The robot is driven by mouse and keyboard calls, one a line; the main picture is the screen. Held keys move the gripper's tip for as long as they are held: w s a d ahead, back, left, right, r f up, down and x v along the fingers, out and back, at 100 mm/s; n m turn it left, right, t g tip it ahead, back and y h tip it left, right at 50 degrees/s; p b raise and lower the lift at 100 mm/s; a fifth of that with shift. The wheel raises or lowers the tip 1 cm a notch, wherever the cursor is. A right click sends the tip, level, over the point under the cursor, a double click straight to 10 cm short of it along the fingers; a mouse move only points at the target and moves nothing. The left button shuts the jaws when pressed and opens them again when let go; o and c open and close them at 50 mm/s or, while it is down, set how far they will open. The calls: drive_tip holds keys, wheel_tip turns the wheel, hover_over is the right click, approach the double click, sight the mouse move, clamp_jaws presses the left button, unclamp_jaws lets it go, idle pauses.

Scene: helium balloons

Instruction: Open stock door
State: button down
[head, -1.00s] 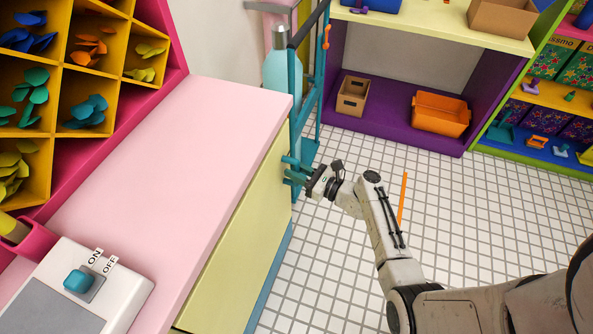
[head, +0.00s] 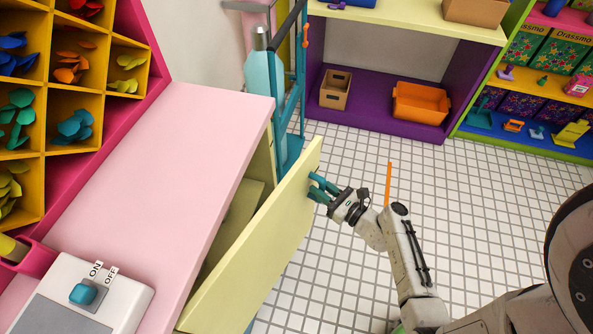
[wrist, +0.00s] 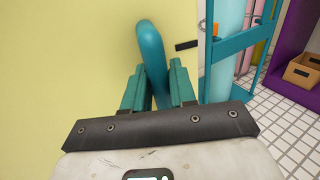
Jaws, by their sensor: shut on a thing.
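The stock door (head: 262,232) is a pale yellow panel on the front of the pink-topped counter (head: 165,185). It stands partly open, swung out at its far end, with a gap into the counter behind it. My gripper (head: 322,189) is at the teal handle near the door's far upper edge. In the wrist view my gripper (wrist: 160,85) has its teal fingers on either side of the teal handle (wrist: 151,52), shut on it. The yellow door face (wrist: 60,70) fills the left of that view. The inside of the counter (head: 237,215) shows only in part.
A teal cart (head: 290,115) with a gas cylinder (head: 262,70) stands just beyond the counter's far end. A purple shelf (head: 370,110) holds a cardboard box (head: 335,89) and an orange bin (head: 420,103). The tiled floor (head: 430,230) to the right is clear.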

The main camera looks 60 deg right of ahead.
drive_tip(key=s+a+m+g+h, duration=0.1)
drive_tip(key=s+a+m+h, duration=0.2)
drive_tip(key=s, duration=0.8)
drive_tip(key=s+a+m+g+h, duration=0.2)
drive_tip(key=s+a+h, duration=0.2)
drive_tip(key=s, duration=0.7)
drive_tip(key=shift+s+m+h, duration=0.35)
drive_tip(key=shift+m+h, duration=0.05)
drive_tip(key=shift+h, duration=0.3)
drive_tip(key=c, duration=1.1)
unclamp_jaws()
drive_tip(key=b+v, duration=0.1)
drive_tip(key=v, duration=0.9)
drive_tip(key=shift+s+a+r, duration=0.1)
drive_tip(key=shift+s+a, duration=0.15)
drive_tip(key=shift+s, duration=0.05)
